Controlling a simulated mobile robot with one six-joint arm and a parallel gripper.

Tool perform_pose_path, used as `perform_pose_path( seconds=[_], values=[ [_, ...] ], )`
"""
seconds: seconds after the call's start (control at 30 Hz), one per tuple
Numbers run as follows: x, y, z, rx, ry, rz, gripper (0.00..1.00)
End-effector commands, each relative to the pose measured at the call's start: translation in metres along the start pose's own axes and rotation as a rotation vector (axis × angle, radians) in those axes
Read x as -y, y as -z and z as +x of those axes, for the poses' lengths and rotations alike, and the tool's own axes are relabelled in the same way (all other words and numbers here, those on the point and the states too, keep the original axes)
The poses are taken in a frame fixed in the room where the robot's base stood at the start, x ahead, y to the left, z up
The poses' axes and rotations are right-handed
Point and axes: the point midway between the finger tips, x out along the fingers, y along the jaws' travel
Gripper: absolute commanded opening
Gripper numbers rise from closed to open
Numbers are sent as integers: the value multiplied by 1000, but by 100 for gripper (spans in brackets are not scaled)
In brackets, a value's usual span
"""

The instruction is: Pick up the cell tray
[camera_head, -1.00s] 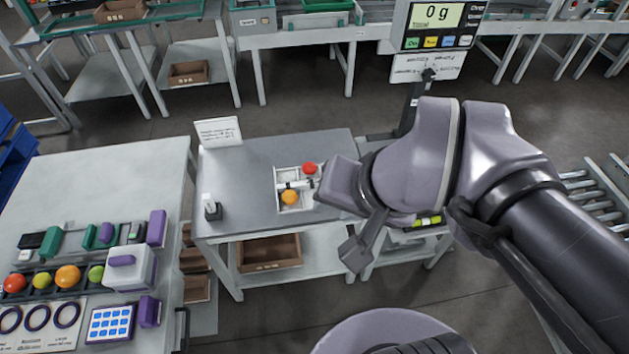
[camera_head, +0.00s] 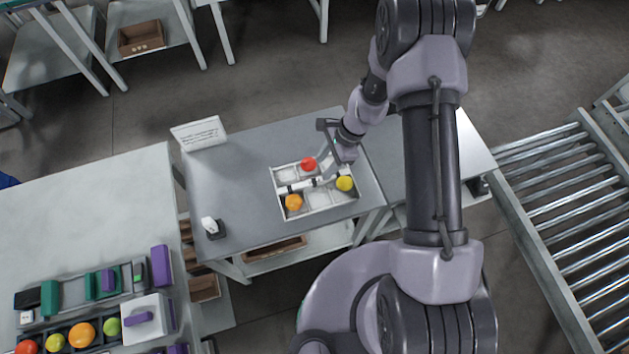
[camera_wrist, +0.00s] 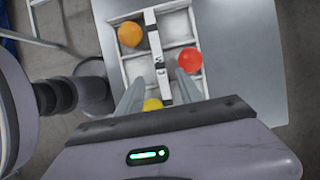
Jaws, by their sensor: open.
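The cell tray (camera_head: 320,209) is a shallow white tray with compartments, lying flat on a grey table. A red tomato (camera_head: 308,164), an orange one (camera_head: 294,202) and a yellow one (camera_head: 344,184) sit in separate cells. A pale handle bar (camera_head: 297,187) with dark bands crosses its middle. My gripper (camera_wrist: 161,88) is open over the tray. In the wrist view its two fingers lie on either side of the handle bar (camera_wrist: 154,38), apart from each other. Whether they touch the bar, and their exact height, I cannot tell. The yellow tomato (camera_wrist: 152,104) is partly hidden by my gripper.
A white sign (camera_head: 199,134) stands at the grey table's (camera_head: 240,160) back left, and a small black-and-white device (camera_head: 212,228) at its left. A bench at left holds fruit and purple and green items. A roller conveyor (camera_head: 565,230) is at right.

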Motion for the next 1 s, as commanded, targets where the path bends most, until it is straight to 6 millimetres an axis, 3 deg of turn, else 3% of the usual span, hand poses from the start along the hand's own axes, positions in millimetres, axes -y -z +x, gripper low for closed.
perform_pose_path(
  seconds=[0.03,0.23,0.4,0.7,0.93,1.0],
  values=[
    [0,1,15,-1,-1,-1,44],
    [0,1,40,-1,0,-2,44],
    [-2,4,75,0,-1,-2,44],
    [-1,2,82,-1,1,-2,44],
    [-1,2,82,-1,1,-2,0],
    [-1,2,82,-1,1,-2,0]
  ],
)
